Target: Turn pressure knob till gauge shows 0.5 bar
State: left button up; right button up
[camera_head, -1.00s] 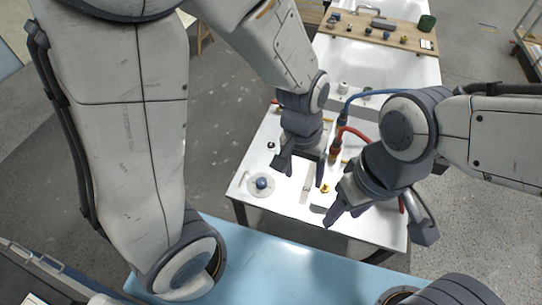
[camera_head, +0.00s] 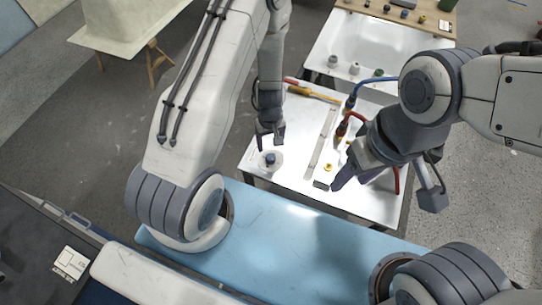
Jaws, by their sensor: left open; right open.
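A dark blue knob (camera_head: 270,157) stands on a pale round disc at the left front of the white table (camera_head: 297,187). A small yellow knob (camera_head: 328,167) sits further right, beside a long pale bar. I cannot tell which is the pressure knob, and I cannot make out a gauge or its reading. My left gripper (camera_head: 270,142) points down with open fingers just above and behind the blue knob; contact cannot be told. My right gripper (camera_head: 358,181) is open and empty over the table's right part, to the right of the yellow knob.
Red and blue hoses (camera_head: 369,87) with fittings lie near my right gripper. A yellow-and-red tool (camera_head: 312,93) lies at the table's back. A white tub (camera_head: 383,47) with a wooden board (camera_head: 426,24) stands behind. A light blue surface (camera_head: 290,236) lies in front.

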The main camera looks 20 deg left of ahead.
aim_at(270, 157)
pick_arm(q)
notch_tip(270, 157, down, 8)
jog(key=b, duration=0.7)
jog(key=shift+f+b, duration=0.25)
jog(key=shift+b, duration=0.1)
